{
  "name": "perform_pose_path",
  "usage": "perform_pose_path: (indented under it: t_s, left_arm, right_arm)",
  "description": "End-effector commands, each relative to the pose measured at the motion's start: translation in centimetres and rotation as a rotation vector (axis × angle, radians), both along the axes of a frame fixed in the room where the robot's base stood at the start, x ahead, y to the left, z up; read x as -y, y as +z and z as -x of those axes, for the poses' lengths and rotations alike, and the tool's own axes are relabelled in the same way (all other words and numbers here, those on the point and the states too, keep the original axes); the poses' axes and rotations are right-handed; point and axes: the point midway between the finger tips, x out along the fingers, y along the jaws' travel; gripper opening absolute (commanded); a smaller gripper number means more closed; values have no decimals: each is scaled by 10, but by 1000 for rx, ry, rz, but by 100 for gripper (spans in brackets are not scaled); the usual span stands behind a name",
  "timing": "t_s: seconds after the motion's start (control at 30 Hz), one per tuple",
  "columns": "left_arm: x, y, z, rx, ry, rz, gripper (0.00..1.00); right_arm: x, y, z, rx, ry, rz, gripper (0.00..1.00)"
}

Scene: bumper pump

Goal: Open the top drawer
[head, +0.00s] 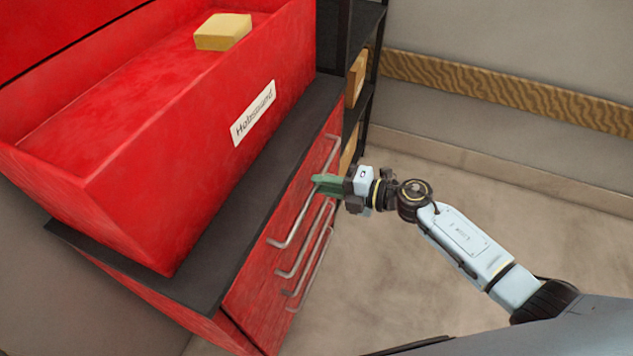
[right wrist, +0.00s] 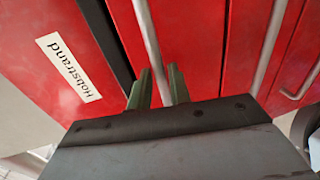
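The red cabinet's top drawer (head: 283,218) sits under the black top and looks flush with the front. Its long metal handle (head: 294,224) runs along the front. My right gripper (head: 324,183) is at this handle, toward its far end. In the right wrist view, the handle (right wrist: 146,35) passes between the two green fingers (right wrist: 161,88), which are close on both sides of it with little gap, so the gripper looks shut on it. My left gripper is not in view.
Two lower handles (head: 306,245) run close below the top one. A dark shelf (head: 350,60) stands beyond. The floor (head: 400,290) before the drawers is clear.

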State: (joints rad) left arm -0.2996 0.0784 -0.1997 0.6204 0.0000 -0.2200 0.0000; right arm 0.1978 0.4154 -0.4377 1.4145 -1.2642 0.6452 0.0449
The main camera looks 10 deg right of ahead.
Motion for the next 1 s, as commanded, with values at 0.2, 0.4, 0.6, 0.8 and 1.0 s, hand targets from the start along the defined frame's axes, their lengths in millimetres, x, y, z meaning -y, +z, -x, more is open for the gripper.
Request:
perform_pose_path:
  t_s: [0.2, 0.4, 0.6, 0.8, 1.0]
  left_arm:
    - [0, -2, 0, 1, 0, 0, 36]
    - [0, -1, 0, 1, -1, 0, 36]
    - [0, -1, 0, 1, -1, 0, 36]
    - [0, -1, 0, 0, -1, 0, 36]
    - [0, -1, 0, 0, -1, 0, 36]
  right_arm:
    - [-16, -4, -11, 0, -1, 0, 20]
    - [-18, -5, -13, -1, -1, 0, 20]
    - [-18, -5, -12, -1, -1, 0, 9]
    - [-18, -5, -12, 0, -2, 0, 0]
    - [-17, -5, -12, -1, -1, 0, 0]
